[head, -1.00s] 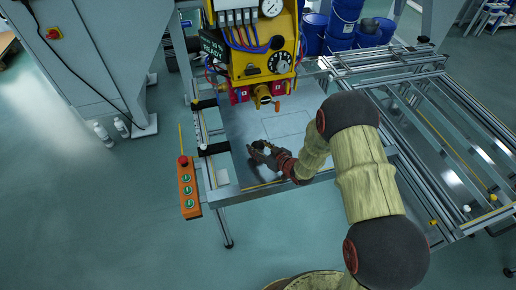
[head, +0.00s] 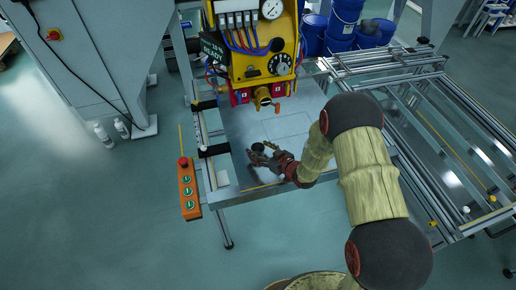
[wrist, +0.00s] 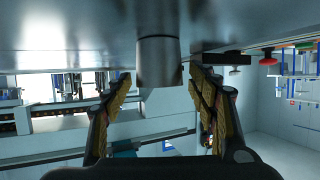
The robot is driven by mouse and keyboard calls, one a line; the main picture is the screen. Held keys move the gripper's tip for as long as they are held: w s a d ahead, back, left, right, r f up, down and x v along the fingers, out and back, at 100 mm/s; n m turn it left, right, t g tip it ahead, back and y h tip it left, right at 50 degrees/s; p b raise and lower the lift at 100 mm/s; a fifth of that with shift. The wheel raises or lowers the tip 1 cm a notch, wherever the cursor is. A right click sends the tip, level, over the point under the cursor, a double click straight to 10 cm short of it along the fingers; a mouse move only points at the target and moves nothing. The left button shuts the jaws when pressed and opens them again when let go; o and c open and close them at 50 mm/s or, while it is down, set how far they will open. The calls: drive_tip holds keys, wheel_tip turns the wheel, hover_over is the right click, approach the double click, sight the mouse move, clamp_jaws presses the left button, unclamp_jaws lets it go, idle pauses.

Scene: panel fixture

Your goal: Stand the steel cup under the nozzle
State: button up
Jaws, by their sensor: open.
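The steel cup (wrist: 158,62) is a plain grey cylinder in the wrist view, which shows the scene upside down. It stands on the grey bench top (wrist: 60,30). My gripper (wrist: 160,84) is open, with one finger on each side of the cup and visible gaps between. In the head view my gripper (head: 263,157) is low over the front part of the bench, where the cup (head: 257,148) is small and hard to make out. The nozzle (head: 263,97) is a yellow fitting at the bottom of the yellow panel (head: 262,50), behind my gripper.
Red blocks (head: 238,97) flank the nozzle. A small orange part (head: 277,108) is just right of it. An orange button box (head: 188,189) is on the bench's left side. The bench plate (head: 285,127) between gripper and nozzle is clear. A metal frame (head: 440,130) stands at right.

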drive_tip(key=p+v, duration=0.2)
drive_tip(key=v, duration=0.8)
drive_tip(key=shift+s+d+r+p, duration=0.15)
drive_tip(key=shift+s+d+p, duration=0.1)
drive_tip(key=shift+p, duration=0.1)
drive_tip(key=w+d+r+m+h, duration=0.1)
drive_tip(key=w+d+r+h, duration=0.3)
drive_tip(key=d+r, duration=0.5)
drive_tip(key=s+d+r+m+h, duration=0.1)
drive_tip(key=s+d+r+h, duration=0.1)
drive_tip(key=r, duration=0.5)
drive_tip(key=s+d+r+m+h, duration=0.2)
drive_tip(key=s+r, duration=0.1)
drive_tip(key=r, duration=0.4)
drive_tip(key=s+d+r+m+g+h, duration=0.1)
drive_tip(key=s+d+r+m+g, duration=0.1)
drive_tip(key=s+r, duration=0.8)
drive_tip(key=s+a+m+g, duration=0.1)
drive_tip(key=s+a+g, duration=0.1)
drive_tip(key=s, duration=1.6)
drive_tip(key=shift+s+a+r+m+g+y, duration=0.25)
drive_tip(key=shift+a+r+m+g+y, duration=0.05)
drive_tip(key=shift+r+m+g, duration=0.15)
